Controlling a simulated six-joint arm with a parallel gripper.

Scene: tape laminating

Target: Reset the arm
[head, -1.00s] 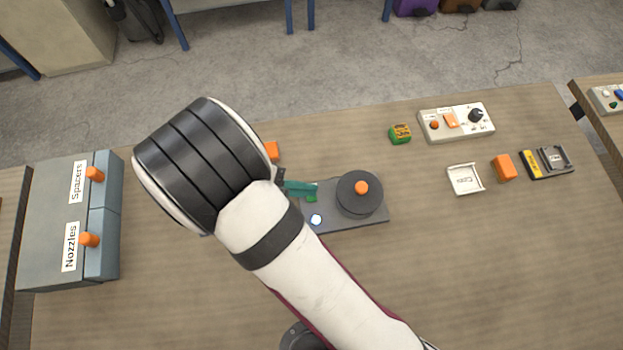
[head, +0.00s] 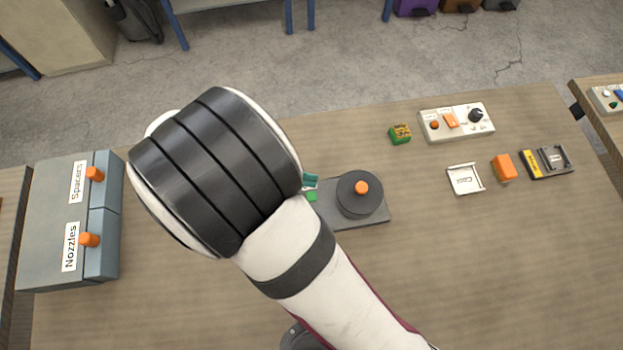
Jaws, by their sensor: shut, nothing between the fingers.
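My arm reaches up from the lower right, and its large ribbed wrist covers the left middle of the table. The jaws are shut with nothing held, and most of the gripper is hidden behind the wrist. A bit of green (head: 312,196) shows on the plate's left part; the rest of that end is hidden.
Grey drawers labelled Spacers and Nozzles (head: 70,225) stand at the left. To the right are a green-yellow block (head: 400,134), a control box (head: 456,123), a white tray (head: 465,179), an orange block (head: 504,167) and a dark case (head: 547,161). The front right table is clear.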

